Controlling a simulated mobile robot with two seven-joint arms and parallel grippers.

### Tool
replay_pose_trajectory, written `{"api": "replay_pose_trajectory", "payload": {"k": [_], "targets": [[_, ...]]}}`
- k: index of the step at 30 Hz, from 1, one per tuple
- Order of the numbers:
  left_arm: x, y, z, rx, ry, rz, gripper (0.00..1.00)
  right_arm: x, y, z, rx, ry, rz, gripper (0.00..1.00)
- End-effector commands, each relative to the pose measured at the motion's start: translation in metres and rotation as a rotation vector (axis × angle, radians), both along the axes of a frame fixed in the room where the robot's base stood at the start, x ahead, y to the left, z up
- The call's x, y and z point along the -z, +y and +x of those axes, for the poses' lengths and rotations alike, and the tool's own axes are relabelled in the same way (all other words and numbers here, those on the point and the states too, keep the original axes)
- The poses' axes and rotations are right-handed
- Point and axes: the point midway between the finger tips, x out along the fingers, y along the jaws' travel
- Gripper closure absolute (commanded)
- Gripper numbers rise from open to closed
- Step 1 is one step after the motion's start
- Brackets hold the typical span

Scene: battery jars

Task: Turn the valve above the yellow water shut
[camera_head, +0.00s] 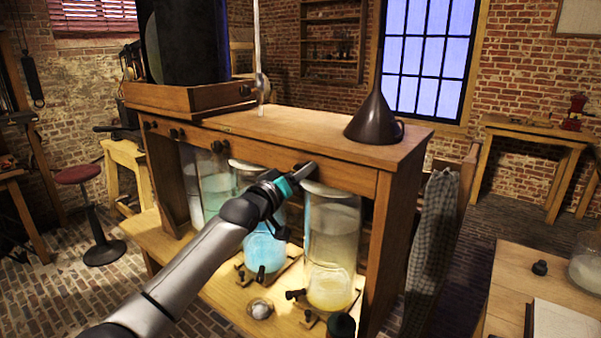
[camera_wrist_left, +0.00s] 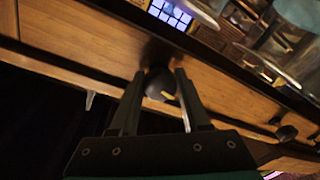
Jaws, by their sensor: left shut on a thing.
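The jar with yellow water (camera_head: 331,285) stands at the right end under the wooden bench top; its upper part looks cloudy. The valve above it is a dark knob on the front rail, mostly hidden by my gripper in the head view. My left gripper (camera_head: 299,175) reaches up to the rail there. In the left wrist view, the fingers of my left gripper (camera_wrist_left: 158,92) are shut on the dark valve knob (camera_wrist_left: 160,82), one on each side. A pale mark shows on the knob. My right gripper is not in view.
A jar of blue water (camera_head: 264,250) stands left of the yellow one, with paler jars further left. More dark knobs (camera_head: 176,133) line the rail; one shows in the wrist view (camera_wrist_left: 287,132). A dark funnel (camera_head: 375,118) stands on the bench top (camera_head: 300,133).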

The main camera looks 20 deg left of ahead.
Motion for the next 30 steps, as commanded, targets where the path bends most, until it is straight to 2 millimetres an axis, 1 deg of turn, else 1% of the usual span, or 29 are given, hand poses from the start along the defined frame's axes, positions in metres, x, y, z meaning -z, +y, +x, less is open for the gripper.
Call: {"api": "replay_pose_trajectory", "payload": {"k": [30], "targets": [[0.001,0.004,0.001,-0.002,-0.324,0.907,1.00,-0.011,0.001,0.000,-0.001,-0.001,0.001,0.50]]}}
